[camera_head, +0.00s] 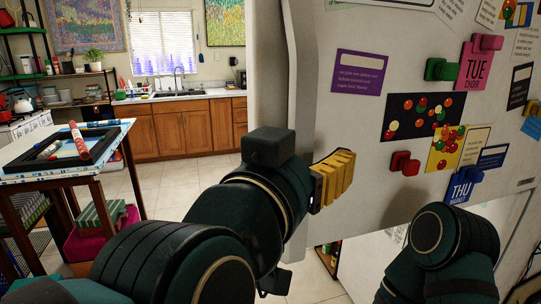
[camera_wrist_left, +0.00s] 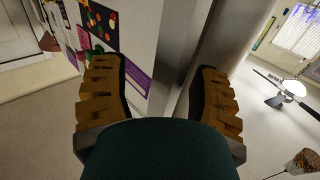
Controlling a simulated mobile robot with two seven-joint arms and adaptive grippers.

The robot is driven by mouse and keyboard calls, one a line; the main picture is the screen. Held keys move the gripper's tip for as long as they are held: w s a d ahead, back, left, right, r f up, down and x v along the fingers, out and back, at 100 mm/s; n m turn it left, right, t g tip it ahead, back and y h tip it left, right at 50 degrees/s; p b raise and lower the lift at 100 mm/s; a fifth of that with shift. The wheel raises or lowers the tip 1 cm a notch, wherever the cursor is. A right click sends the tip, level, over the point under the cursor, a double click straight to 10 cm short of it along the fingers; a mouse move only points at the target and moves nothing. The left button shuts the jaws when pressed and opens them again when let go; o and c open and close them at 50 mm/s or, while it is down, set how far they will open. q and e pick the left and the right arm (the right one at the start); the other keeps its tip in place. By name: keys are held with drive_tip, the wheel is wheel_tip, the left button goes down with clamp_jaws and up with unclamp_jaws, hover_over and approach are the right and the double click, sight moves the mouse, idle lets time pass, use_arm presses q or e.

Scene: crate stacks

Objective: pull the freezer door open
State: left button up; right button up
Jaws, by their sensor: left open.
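The freezer door (camera_head: 360,120) is a tall white panel covered with notes and magnets, filling the right of the head view. A pale vertical handle strip (camera_head: 304,90) runs along its left edge. My left gripper (camera_head: 333,178), with yellow ridged fingers, is at the door's lower left, close to the strip. In the left wrist view the two fingers (camera_wrist_left: 158,105) are spread apart, with the strip (camera_wrist_left: 176,65) and part of the door face (camera_wrist_left: 140,40) showing between and beyond them. Contact cannot be told. My right arm shows at lower right; its gripper is out of sight.
A table (camera_head: 75,165) with a tray and markers stands at the left. Wooden cabinets (camera_head: 185,128) with a sink line the back wall. Tiled floor (camera_head: 175,185) is clear between them. A small shelf of items (camera_head: 327,258) shows below the door.

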use_arm(q)
drive_tip(key=v, duration=1.1)
drive_tip(key=shift+s+a, duration=0.2)
drive_tip(key=shift+s, duration=0.1)
